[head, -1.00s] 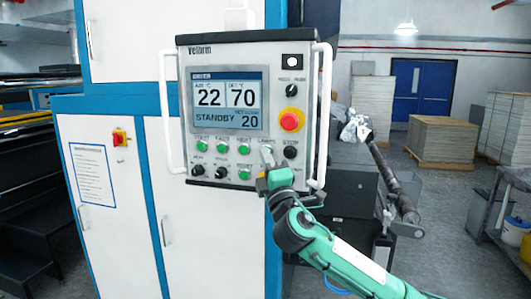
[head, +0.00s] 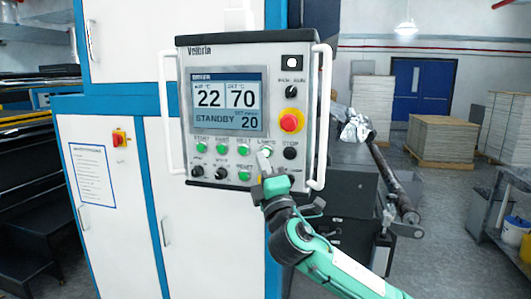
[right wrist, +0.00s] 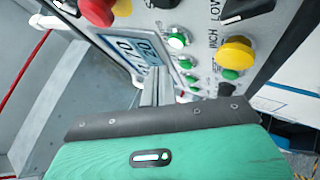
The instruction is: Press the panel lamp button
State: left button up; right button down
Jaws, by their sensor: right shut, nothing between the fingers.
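The white control panel (head: 215,115) carries a row of buttons under its screen. My left gripper is not in view.
Other green buttons (head: 223,149) sit left of the lamp button. A red emergency stop (head: 290,121) is above STOP. A yellow button (right wrist: 235,53) shows in the right wrist view. White handles (head: 321,115) flank the panel. A dark roller machine (head: 350,180) stands behind at right.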

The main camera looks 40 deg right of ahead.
jog(key=shift+s+a, duration=1)
jog(key=shift+a, duration=0.25)
